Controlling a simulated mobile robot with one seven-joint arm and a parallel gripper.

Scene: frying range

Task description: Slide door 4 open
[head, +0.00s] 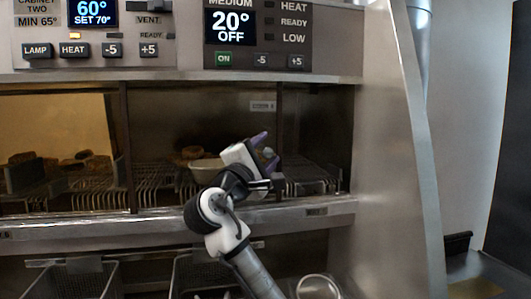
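The heated cabinet has a wide front opening with dark sliding door panels (190,120) set between upright frames. One upright frame edge (127,150) stands left of the middle, and another is near the right end. A small pale label (262,106) shows at the upper right, too small to read, so I cannot tell which panel is door 4. My gripper (265,152) is in front of the right part of the cabinet, below that label. Its two purple fingertips are apart with nothing seen between them. I cannot tell whether it touches a panel.
A control panel (268,35) runs above the opening. A metal ledge (90,232) runs below it. Wire racks (160,185), browned food pieces (22,158) and a pale bowl (206,168) show inside. Fry baskets (70,280) sit below. A steel side wall (385,150) bounds the right.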

